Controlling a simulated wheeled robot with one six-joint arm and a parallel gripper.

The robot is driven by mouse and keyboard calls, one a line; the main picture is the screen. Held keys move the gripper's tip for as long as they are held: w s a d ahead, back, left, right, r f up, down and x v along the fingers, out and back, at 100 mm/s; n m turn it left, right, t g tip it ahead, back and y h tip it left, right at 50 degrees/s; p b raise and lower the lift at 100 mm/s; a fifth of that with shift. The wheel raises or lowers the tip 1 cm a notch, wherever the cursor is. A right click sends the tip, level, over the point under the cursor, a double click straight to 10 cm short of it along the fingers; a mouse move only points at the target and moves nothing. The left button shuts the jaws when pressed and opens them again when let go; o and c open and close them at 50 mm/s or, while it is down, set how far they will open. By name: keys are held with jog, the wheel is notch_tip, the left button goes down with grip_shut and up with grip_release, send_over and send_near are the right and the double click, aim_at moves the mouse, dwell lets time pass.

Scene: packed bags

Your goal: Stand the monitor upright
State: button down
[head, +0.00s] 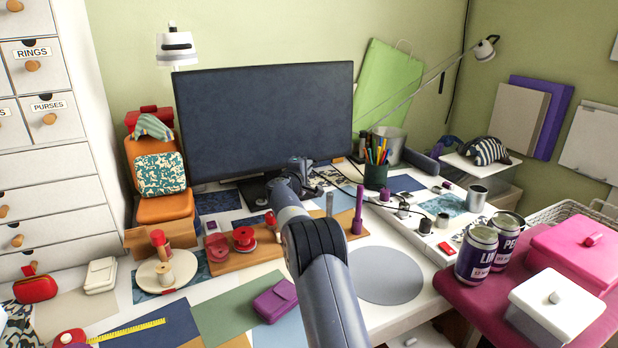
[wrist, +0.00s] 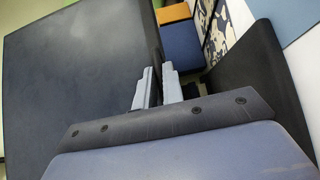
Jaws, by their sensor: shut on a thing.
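The monitor (head: 265,115) has a wide dark screen and stands roughly upright at the back of the desk, its screen facing me. Part of its dark stand base (head: 254,192) shows below the screen; my arm hides some of it. My gripper (head: 303,170) is at the monitor's lower edge, right of centre. In the wrist view, the dark screen (wrist: 75,75) fills the left side, and the two grey fingers of my gripper (wrist: 158,88) close on its thin edge. The exact contact is hard to see.
A pencil cup (head: 376,176) and a grey pot (head: 388,146) stand right of the monitor. An orange stack of bags (head: 163,208) is close on its left. A wooden board with red spools (head: 225,262) lies in front. A grey round mat (head: 385,276) is bare.

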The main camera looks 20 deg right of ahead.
jog(key=shift+w+f+p, duration=0.25)
jog(key=shift+w+p, duration=0.05)
jog(key=shift+w, duration=0.15)
jog(key=c, duration=1.8)
grip_release()
jog(key=shift+w+f, duration=0.15)
jog(key=shift+o, duration=1.4)
jog(key=b+v, duration=0.2)
jog(key=v, duration=0.5)
jog(key=shift+s+a, duration=0.2)
jog(key=shift+d, duration=0.1)
jog(key=shift+p+x, duration=1)
jog(key=shift+x, duration=2.65)
